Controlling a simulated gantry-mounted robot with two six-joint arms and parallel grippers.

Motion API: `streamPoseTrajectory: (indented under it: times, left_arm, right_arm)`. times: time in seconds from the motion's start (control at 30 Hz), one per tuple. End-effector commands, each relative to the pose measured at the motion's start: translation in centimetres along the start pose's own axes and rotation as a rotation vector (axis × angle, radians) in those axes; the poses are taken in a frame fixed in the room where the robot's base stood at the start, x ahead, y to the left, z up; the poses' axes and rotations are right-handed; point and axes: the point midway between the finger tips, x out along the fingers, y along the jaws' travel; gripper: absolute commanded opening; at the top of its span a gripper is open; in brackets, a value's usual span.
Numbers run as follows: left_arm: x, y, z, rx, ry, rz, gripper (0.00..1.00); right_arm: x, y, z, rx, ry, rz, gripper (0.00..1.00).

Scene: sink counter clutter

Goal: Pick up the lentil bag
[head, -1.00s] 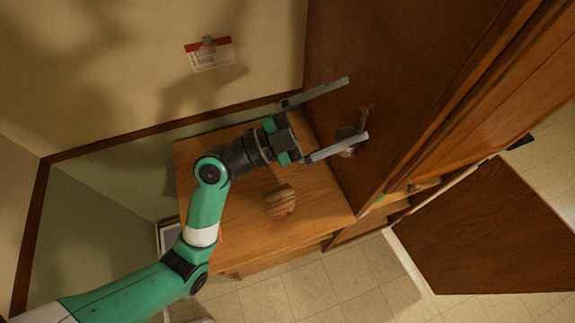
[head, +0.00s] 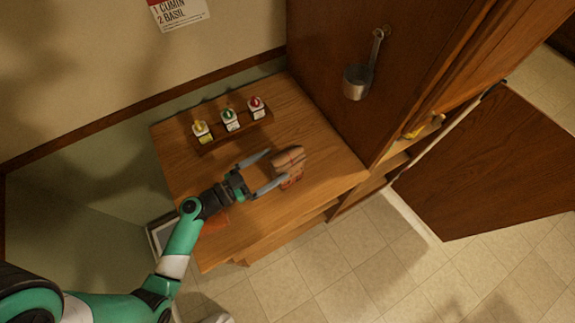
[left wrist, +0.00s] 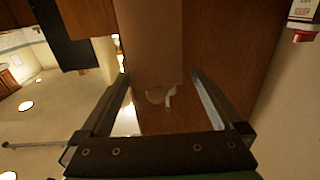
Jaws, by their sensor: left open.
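The lentil bag, a small brown bag with darker bands (head: 290,160), stands on the wooden counter near its right end. My left gripper (head: 275,168) is open and low over the counter, with its fingertips at the bag's left side. In the left wrist view, which looks upside down, a plain brown face that appears to be the bag (left wrist: 150,40) fills the space ahead of and between the open fingers (left wrist: 160,75). I cannot tell whether either finger touches it. My right gripper is not in view.
A rack with three spice jars (head: 229,120) stands behind the gripper. A metal measuring cup (head: 355,82) hangs on the dark cabinet side (head: 340,45) to the right. An orange-red item (head: 215,224) lies near the counter's left front. An open cabinet door (head: 490,165) stands at the right.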

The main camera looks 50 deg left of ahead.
Motion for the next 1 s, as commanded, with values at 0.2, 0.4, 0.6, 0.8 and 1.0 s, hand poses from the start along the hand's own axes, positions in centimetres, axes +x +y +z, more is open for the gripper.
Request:
streamPoseTrajectory:
  times: [0.2,0.4,0.6,0.8,1.0]
  left_arm:
    - [1.4,0.3,-0.1,-0.001,0.001,0.005,1.0]
    - [4.8,0.5,0.2,0.001,0.002,0.003,1.0]
    - [5.5,0.4,0.4,0.001,0.0,0.0,1.0]
    - [5.4,0.4,0.4,0.001,0.0,0.0,0.8]
    - [5.4,0.4,0.4,0.0,0.0,0.0,0.44]
  right_arm:
    - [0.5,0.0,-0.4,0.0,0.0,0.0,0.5]
    - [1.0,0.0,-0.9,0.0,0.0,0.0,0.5]
    - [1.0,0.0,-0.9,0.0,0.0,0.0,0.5]
    - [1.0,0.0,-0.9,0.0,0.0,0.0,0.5]
    - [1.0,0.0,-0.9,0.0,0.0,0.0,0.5]
